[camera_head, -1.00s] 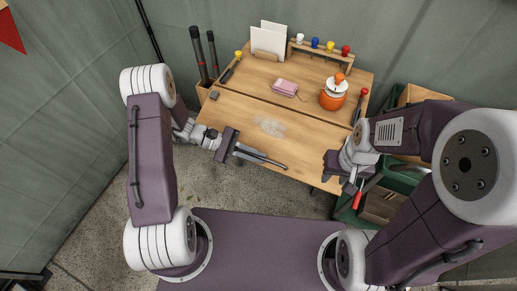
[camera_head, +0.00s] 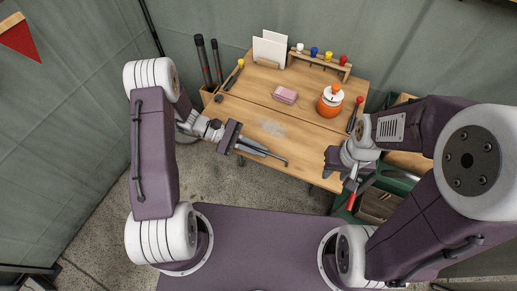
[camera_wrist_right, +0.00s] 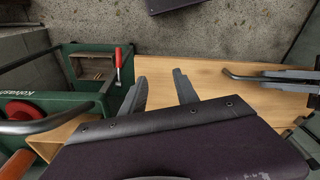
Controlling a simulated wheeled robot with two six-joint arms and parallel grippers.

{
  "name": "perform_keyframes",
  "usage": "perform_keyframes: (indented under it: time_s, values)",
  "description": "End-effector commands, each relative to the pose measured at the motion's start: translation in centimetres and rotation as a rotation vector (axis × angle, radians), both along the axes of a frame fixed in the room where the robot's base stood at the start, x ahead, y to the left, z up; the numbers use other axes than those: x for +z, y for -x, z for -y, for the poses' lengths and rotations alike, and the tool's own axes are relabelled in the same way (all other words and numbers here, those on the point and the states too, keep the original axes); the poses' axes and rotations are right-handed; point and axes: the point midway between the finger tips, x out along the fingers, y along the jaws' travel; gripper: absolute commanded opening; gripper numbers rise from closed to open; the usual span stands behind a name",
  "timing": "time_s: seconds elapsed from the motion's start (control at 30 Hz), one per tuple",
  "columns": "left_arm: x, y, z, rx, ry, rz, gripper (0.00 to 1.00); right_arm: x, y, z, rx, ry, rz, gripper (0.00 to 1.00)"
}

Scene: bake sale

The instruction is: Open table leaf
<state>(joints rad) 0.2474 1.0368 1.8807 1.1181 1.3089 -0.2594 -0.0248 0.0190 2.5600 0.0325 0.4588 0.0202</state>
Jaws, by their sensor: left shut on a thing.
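The wooden table has a seam across it; the front panel (camera_head: 235,116) lies on the near side and the back part (camera_head: 300,82) beyond. The two look roughly level. My left gripper (camera_head: 262,151) is above the front panel near its front edge, shut on a thin grey bar (camera_head: 280,160) with a bent end. The bar also shows in the right wrist view (camera_wrist_right: 242,76). I cannot tell whether the bar is fixed to the panel. My right gripper (camera_head: 332,162) is at the panel's right front corner, fingers apart and empty over wood in the right wrist view (camera_wrist_right: 160,78).
A green crate (camera_wrist_right: 75,105) with a red-handled tool (camera_wrist_right: 118,65) is beside my right gripper. A holder with dark rods (camera_head: 208,94) stands left.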

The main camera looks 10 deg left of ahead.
Motion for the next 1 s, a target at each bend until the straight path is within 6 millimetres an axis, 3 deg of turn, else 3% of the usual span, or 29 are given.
perform_keyframes:
  time_s: [0.13,0.23,0.57,1.0]
  values:
    - [0.4,-0.3,0.0,0.005,0.005,0.009,0.0,0.1,0.0,0.0,0.0,0.0,0.0,0.36]
    - [0.4,-0.3,0.0,0.005,0.005,0.009,0.31,0.1,0.0,0.0,0.0,0.0,0.0,0.36]
    - [0.3,-0.3,-0.2,0.005,0.003,0.005,0.31,0.1,0.0,0.0,0.0,0.0,0.0,0.36]
    - [3.1,-1.4,-7.8,0.006,0.003,0.007,0.31,0.4,0.0,0.0,0.0,0.0,0.0,0.36]
